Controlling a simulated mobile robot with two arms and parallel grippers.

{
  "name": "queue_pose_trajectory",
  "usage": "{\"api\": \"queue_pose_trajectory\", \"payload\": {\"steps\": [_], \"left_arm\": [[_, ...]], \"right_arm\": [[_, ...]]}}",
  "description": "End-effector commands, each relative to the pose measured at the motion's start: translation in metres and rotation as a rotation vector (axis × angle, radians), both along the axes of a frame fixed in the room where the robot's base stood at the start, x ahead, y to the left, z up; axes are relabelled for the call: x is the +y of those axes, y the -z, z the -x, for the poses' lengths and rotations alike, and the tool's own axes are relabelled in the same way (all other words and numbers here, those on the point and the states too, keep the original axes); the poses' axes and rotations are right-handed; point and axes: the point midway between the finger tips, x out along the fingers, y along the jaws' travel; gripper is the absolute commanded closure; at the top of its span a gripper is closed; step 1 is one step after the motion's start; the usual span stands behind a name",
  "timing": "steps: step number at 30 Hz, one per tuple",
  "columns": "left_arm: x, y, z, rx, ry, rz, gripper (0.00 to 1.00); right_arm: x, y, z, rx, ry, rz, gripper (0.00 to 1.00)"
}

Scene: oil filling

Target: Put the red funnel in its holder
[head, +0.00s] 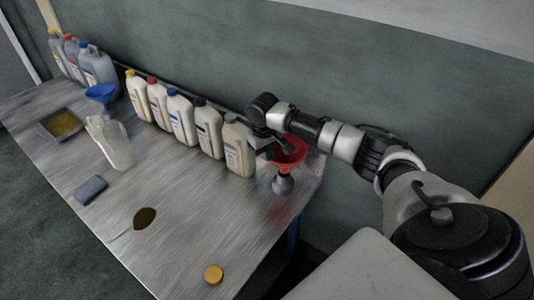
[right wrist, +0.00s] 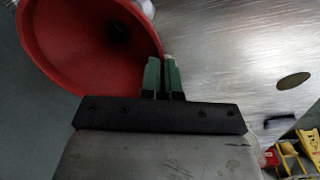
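The red funnel (head: 292,152) is at the right end of the metal table, beyond the row of bottles. A small grey flared piece (head: 283,185), apparently the holder, shows directly below it; I cannot tell whether the two touch. My right gripper (head: 276,146) is at the funnel's rim, partly hidden by its own arm. In the right wrist view, the wide red mouth of the funnel (right wrist: 80,45) fills the upper left. The green-padded fingers (right wrist: 162,78) are close together with the funnel's rim between them. My left gripper is out of view.
Several white bottles stand in a row, the nearest, a grey-capped bottle (head: 239,148), just left of the funnel. A blue funnel (head: 101,92), clear jug (head: 112,145), tray (head: 62,124), grey block (head: 91,190) and yellow cap (head: 213,274) are elsewhere. An oil spot (head: 145,218) marks the table.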

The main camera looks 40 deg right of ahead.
Motion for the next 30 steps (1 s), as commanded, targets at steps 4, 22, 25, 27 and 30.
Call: {"api": "queue_pose_trajectory", "payload": {"steps": [4, 22, 25, 27, 30], "left_arm": [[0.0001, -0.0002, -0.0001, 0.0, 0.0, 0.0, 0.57], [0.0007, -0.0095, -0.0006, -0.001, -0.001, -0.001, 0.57], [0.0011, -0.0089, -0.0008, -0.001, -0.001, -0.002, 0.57], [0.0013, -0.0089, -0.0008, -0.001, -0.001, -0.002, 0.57], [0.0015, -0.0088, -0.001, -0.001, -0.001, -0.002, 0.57]], "right_arm": [[-0.0001, -0.0002, 0.0, 0.0, 0.0, 0.0, 1.0], [0.0021, 0.004, 0.0, 0.0, -0.001, -0.001, 1.0], [0.0019, 0.0044, -0.0001, 0.0, -0.001, 0.0, 1.0], [0.0019, 0.0045, -0.0001, 0.0, -0.001, 0.0, 1.0], [0.0018, 0.0047, -0.0001, 0.0, 0.0, 0.0, 1.0]]}}
